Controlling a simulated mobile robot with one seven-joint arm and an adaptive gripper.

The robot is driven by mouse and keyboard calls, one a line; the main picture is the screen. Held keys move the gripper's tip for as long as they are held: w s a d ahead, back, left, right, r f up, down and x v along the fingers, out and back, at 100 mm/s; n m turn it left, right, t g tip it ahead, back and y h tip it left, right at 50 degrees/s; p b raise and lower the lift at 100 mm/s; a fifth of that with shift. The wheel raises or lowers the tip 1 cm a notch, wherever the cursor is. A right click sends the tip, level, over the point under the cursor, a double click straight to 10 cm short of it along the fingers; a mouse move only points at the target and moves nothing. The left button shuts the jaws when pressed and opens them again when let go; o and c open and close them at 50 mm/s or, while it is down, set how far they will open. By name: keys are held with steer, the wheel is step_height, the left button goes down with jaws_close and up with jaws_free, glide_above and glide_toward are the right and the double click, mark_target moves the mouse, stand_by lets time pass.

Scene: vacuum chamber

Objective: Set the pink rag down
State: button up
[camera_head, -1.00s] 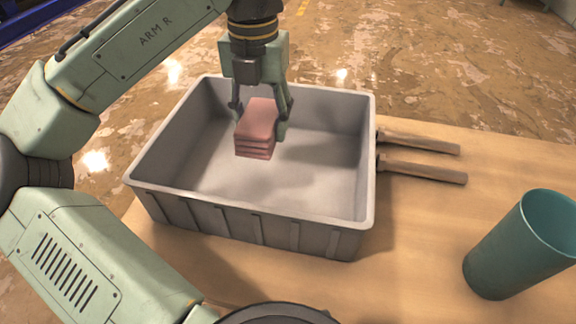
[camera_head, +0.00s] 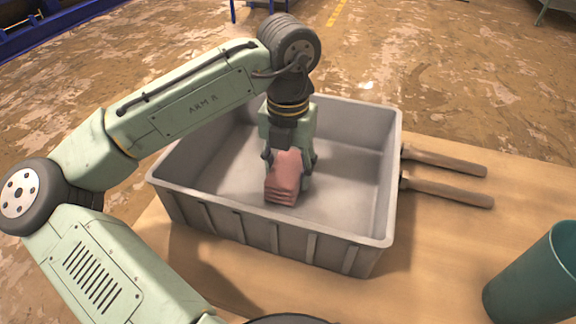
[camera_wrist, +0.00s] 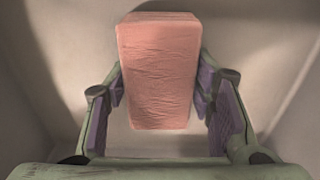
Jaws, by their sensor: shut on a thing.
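The pink rag (camera_head: 284,180) is a folded, layered block. My gripper (camera_head: 290,160) is shut on it and holds it inside the grey bin (camera_head: 230,220), low down near the bin's floor. I cannot tell whether the rag touches the floor. In the wrist view the rag (camera_wrist: 158,70) sits upright between the two fingers of my gripper (camera_wrist: 160,92), with purple pads at its sides. The rag's underside is hidden.
The bin stands on a wooden table (camera_head: 430,235). Two tools with wooden handles (camera_head: 445,178) lie against the bin's right side. A teal cup (camera_head: 535,280) stands at the lower right. The bin floor right of the rag is clear.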

mark_target(288, 166)
steer(key=shift+f, duration=0.15)
steer(key=o, duration=1.1)
step_height(288, 166, up, 12)
steer(key=shift+r, duration=0.2)
